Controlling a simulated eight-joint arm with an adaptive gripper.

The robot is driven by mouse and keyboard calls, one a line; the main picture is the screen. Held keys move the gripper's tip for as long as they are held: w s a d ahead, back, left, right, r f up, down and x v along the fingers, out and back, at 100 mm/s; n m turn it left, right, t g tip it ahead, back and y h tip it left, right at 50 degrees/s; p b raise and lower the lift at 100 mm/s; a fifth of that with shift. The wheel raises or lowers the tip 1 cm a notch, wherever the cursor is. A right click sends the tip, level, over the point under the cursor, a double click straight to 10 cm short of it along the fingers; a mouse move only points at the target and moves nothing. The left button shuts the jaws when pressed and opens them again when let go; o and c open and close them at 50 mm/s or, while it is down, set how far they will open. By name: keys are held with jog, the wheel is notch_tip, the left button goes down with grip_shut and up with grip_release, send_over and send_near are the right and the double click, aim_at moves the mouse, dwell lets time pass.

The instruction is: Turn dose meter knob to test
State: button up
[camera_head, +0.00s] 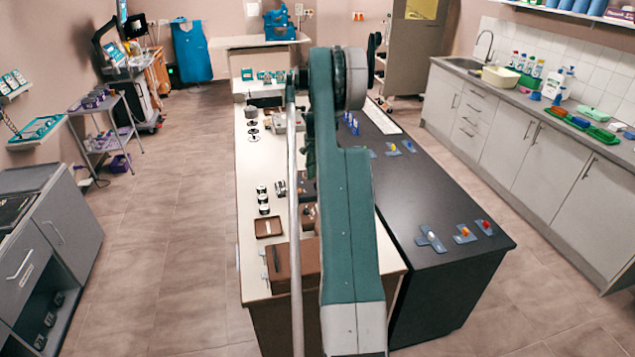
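I cannot pick out the dose meter or its knob for sure at this size. Several small black-and-white items (263,198) stand in a row on the pale left half of the central table (246,230). Another small device (280,187) stands just right of them. My teal and grey arm rises over the middle of the table and hides part of its surface. I cannot make out my gripper; its fingers are hidden or too small to tell apart from the things behind.
A brown tray (268,236) and a brown box (282,262) lie on the pale half. The black half (425,190) bears several small blue items with coloured tops. A cluttered counter (535,101) runs along the right. A trolley (103,112) stands left. The floor (175,220) left of the table is clear.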

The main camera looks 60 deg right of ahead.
jog(key=shift+f, duration=1.45)
jog(key=c, duration=0.9)
